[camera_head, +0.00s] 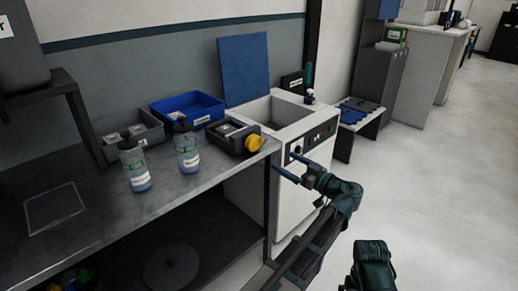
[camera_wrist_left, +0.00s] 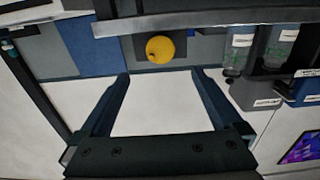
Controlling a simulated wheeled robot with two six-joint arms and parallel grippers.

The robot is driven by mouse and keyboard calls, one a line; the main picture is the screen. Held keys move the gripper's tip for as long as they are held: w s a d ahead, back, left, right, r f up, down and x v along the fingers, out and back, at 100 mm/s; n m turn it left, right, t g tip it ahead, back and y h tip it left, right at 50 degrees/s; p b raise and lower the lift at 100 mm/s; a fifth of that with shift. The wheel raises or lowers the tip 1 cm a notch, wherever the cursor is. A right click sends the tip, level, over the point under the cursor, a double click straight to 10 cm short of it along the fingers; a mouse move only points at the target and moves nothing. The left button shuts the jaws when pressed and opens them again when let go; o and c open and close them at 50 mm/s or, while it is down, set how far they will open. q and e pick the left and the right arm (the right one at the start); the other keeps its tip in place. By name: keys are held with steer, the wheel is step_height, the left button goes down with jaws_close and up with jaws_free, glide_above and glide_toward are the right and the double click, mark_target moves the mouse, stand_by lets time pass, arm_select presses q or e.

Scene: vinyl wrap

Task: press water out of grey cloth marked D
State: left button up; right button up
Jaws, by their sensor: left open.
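I cannot make out a grey cloth with a readable D. A dark box (camera_head: 228,141) with a yellow knob (camera_head: 255,143) stands at the right end of the bench; something grey with a white label lies in its top, its letter too small to read. A grey tray (camera_head: 150,140) at the left holds small grey labelled items. My left gripper (camera_head: 285,164) is open and empty, just right of and below the knob, off the bench's end. In the left wrist view the yellow knob (camera_wrist_left: 160,49) lies ahead of the open fingers, apart from them. My right gripper is not identifiable.
Two labelled bottles (camera_head: 134,168) (camera_head: 187,153) stand on the bench, left of the dark box. A blue bin (camera_head: 187,106) is behind them. A white sink unit (camera_head: 311,150) with a blue panel (camera_head: 245,68) adjoins the bench. The floor (camera_head: 440,190) at the right is clear.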

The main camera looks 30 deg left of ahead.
mark_target(256, 145)
arm_select(q)
steer(key=x, duration=1.4)
steer(key=shift+s, duration=0.1)
steer(key=shift+d, duration=0.1)
steer(key=c, duration=1.2)
